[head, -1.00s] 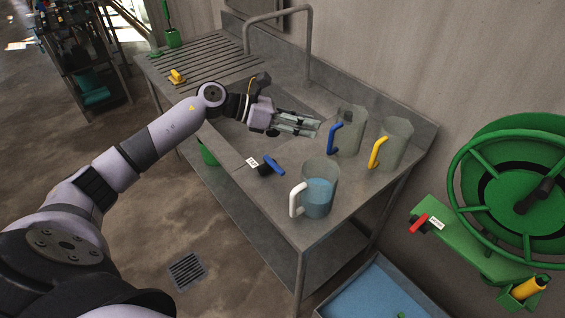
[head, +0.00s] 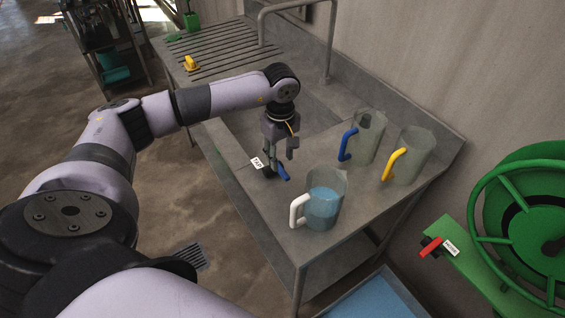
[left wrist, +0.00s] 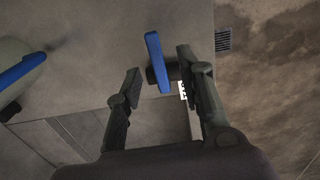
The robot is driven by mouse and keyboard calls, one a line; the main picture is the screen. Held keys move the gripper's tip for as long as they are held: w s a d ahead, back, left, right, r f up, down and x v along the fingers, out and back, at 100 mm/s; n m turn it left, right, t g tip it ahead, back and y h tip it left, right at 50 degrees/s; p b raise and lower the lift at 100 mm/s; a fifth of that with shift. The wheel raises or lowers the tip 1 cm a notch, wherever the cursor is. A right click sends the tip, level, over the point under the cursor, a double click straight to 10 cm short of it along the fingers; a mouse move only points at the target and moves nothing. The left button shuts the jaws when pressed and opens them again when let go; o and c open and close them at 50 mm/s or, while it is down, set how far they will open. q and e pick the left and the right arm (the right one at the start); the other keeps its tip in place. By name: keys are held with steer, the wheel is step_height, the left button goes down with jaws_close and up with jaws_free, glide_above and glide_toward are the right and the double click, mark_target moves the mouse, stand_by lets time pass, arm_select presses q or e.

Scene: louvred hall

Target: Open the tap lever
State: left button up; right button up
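A blue lever (head: 282,173) on a dark base sits at the front edge of the sink counter, beside a small white tag (head: 257,163) with short dark lettering. My left gripper (head: 279,160) points down over it. In the left wrist view the blue lever (left wrist: 156,60) lies between the spread fingertips of the gripper (left wrist: 159,71), nearer the right finger, with a gap on the left. I cannot tell whether the right finger touches it. A red lever (head: 432,249) with its own white tag (head: 450,248) is on a green bracket at the right. My right gripper is not in view.
A clear jug with a white handle and blue liquid (head: 324,205) stands close to the lever. Blue-handled (head: 370,140) and yellow-handled (head: 411,160) jugs stand behind it. A tall spout (head: 332,45) rises at the back. A green hose reel (head: 530,215) is at the right.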

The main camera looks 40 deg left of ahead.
mark_target(283, 171)
arm_select(q)
steer(key=f+b, duration=0.1)
steer(key=f, duration=0.2)
steer(key=shift+w+f, duration=0.2)
steer(key=shift+w+d+f+b, duration=0.15)
steer(key=shift+f+b, duration=0.25)
steer(key=shift+f, duration=0.9)
steer(key=shift+f+b, duration=0.15)
steer(key=shift+b, duration=0.25)
steer(key=shift+f, duration=0.25)
steer(key=shift+f+b, duration=0.5)
steer(key=shift+b, duration=0.2)
steer(key=shift+c, duration=1.1)
steer(key=c, duration=0.4)
jaws_close()
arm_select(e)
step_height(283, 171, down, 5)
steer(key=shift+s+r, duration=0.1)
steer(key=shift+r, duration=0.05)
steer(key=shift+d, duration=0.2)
